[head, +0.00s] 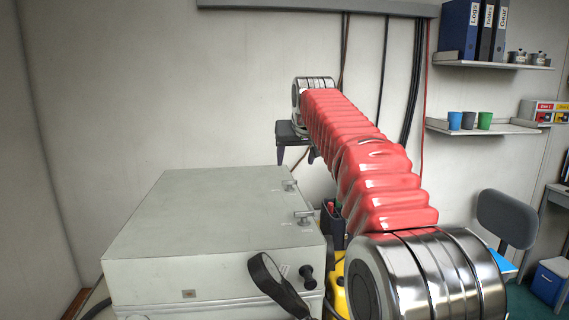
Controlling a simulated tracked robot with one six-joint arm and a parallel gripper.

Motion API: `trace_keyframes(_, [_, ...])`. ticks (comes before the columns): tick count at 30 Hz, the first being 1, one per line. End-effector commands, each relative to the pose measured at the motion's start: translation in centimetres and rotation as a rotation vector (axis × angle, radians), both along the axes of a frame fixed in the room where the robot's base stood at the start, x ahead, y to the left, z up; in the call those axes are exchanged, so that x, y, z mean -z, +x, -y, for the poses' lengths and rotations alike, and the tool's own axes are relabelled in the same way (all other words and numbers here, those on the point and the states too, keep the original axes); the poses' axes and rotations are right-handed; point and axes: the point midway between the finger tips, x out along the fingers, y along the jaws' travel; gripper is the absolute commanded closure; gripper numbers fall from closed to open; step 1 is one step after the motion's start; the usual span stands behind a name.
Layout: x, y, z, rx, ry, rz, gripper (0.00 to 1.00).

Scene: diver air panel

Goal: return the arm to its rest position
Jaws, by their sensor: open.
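My arm (370,170), red and ribbed with shiny metal joints, reaches from the lower right up and away toward the back wall. My gripper (297,157) is at its far end, beyond the back right part of the grey case (200,215). Its dark fingers point down and are apart, with nothing seen between them. The gripper is partly hidden by the arm. The case has a flat closed top with two metal latches (303,216) near its right edge. A black knob (307,277) and a black strap or handle (275,285) show at its front.
A yellow object (338,290) stands right of the case, partly hidden by my arm. Black and red cables (411,90) run down the back wall. Wall shelves (480,126) hold cups and binders. A dark chair (507,217) and blue-white box (549,281) are at right.

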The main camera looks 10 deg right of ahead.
Motion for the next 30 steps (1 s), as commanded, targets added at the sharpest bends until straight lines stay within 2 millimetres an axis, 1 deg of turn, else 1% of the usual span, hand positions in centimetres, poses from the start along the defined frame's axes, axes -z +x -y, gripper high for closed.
trace_keyframes(5, [-0.1,-1.5,0.0,-0.001,-0.001,-0.009,0.41])
trace_keyframes(8, [0.0,-3.1,0.0,-0.001,0.000,-0.019,0.41])
trace_keyframes(20, [1.6,-10.9,0.0,-0.004,0.000,-0.071,0.41])
trace_keyframes(30, [4.2,-18.0,0.0,-0.006,0.000,-0.117,0.41])
